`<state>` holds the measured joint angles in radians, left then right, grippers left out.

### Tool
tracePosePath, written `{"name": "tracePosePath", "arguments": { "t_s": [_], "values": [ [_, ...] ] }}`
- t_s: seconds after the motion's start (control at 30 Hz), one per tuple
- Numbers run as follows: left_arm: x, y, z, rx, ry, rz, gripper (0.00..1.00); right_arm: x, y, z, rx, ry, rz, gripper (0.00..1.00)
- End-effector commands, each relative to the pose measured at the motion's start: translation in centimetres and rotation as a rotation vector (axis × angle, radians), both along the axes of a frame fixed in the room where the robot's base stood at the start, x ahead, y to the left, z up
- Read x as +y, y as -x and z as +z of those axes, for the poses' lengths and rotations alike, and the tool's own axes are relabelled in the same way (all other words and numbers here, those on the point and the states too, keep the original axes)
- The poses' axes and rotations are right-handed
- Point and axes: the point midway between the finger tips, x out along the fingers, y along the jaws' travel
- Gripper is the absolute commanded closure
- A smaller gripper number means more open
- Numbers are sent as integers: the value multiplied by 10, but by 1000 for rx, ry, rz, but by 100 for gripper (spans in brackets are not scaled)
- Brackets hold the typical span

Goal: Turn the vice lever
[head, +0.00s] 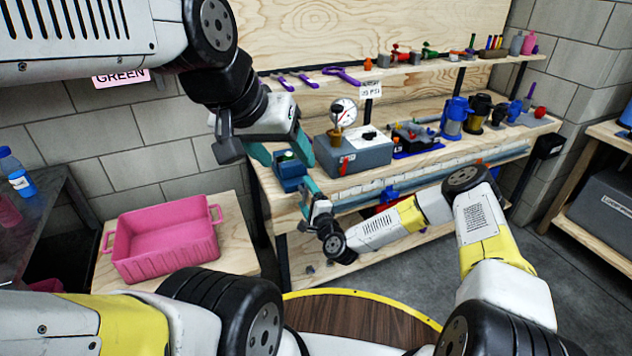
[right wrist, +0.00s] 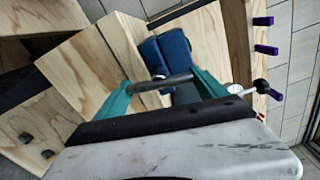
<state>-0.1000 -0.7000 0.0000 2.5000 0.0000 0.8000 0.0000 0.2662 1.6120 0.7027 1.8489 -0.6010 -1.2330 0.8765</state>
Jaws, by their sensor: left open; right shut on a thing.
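The blue vice (head: 290,184) is at the left front corner of the wooden workbench. It also shows in the right wrist view (right wrist: 174,46), with its dark cylindrical lever (right wrist: 163,83) lying across between the teal fingers. My right gripper (right wrist: 160,84) is shut on the lever; in the head view this gripper (head: 308,190) is at the vice's front, and the lever is mostly hidden there. My left gripper (head: 284,153) is open, and its teal fingers appear over the vice's top in the head view. I cannot tell whether they touch the vice.
A grey box with a gauge (head: 352,156) stands right of the vice. Blue and yellow canisters (head: 455,118) are farther along the bench. A pink bin (head: 165,245) sits on a low wooden table at left.

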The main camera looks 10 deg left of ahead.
Motion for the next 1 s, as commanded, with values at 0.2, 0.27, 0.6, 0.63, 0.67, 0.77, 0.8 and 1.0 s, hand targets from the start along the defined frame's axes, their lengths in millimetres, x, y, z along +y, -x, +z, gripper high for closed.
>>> {"name": "tracePosePath", "arguments": {
  "t_s": [0.2,0.27,0.6,0.63,0.67,0.77,0.8,1.0],
  "values": [
    [0,0,0,0,0,0,39,0,0,-2,39,-52,0,59],
    [0,0,0,0,0,0,39,0,1,-2,44,-60,0,59],
    [0,0,0,0,0,0,39,0,1,-2,50,-67,1,59],
    [0,0,0,0,0,0,39,0,1,-2,50,-67,1,59],
    [0,0,0,0,0,0,39,0,1,-2,50,-67,1,59],
    [0,0,0,0,0,0,39,0,1,-2,50,-66,0,12],
    [0,0,0,0,0,0,39,0,1,-2,50,-66,0,5],
    [0,0,0,0,0,0,39,0,0,-1,48,-67,0,0]
  ]
}}
